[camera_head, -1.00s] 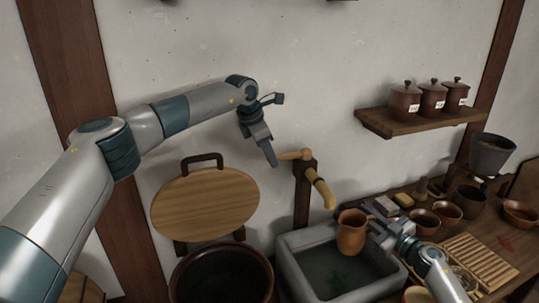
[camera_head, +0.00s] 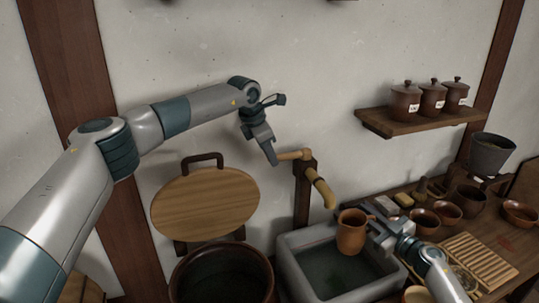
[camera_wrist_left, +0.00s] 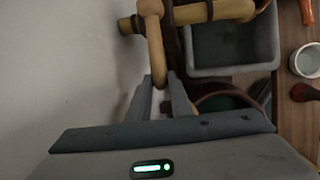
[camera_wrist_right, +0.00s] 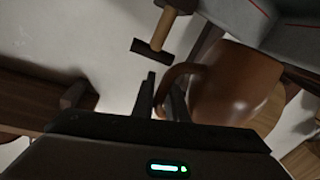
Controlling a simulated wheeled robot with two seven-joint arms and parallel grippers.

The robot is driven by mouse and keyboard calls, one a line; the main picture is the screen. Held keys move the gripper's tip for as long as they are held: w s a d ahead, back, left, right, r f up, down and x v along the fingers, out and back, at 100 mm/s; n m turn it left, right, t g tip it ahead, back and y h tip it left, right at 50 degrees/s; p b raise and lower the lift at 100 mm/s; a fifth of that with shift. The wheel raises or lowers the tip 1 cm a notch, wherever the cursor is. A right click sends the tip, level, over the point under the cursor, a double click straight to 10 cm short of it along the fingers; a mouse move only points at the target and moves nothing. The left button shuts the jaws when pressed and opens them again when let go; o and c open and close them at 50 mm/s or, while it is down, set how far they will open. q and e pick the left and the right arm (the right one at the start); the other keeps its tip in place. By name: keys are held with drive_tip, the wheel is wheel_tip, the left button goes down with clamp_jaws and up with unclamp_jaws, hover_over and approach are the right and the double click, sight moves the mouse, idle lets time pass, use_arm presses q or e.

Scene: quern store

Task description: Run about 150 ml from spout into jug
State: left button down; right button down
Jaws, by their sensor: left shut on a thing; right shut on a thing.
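The wooden spout (camera_head: 321,188) comes out from a dark post on the wall and angles down over the stone basin. My left gripper (camera_head: 272,160) is shut on the wooden handle (camera_wrist_left: 155,48) at the pipe's wall end. The brown jug (camera_head: 351,234) is upright above the basin, its mouth just below and right of the spout's end in the head view. I cannot tell whether it is exactly under the outlet. My right gripper (camera_wrist_right: 165,98) is shut on the jug's handle (camera_wrist_right: 172,80). No stream shows, and the jug's inside is hidden.
The stone basin (camera_head: 290,268) holds dark water. Left of it stand a dark tub (camera_head: 188,262) and a round wooden lid (camera_head: 205,203). The counter at right carries bowls, a slatted rack (camera_head: 480,258) and small blocks. A shelf (camera_head: 420,126) holds lidded pots.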

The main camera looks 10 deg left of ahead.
use_arm(q)
drive_tip(key=s+d+n+y, duration=0.4)
drive_tip(key=d+n, duration=0.6)
drive_tip(key=shift+s+d+n, duration=0.2)
drive_tip(key=shift+s+n, duration=0.1)
drive_tip(key=shift+s, duration=0.05)
drive_tip(key=shift+r+y, duration=0.1)
drive_tip(key=shift+y, duration=0.2)
drive_tip(key=c, duration=1.6)
unclamp_jaws()
drive_tip(key=v, duration=1.2)
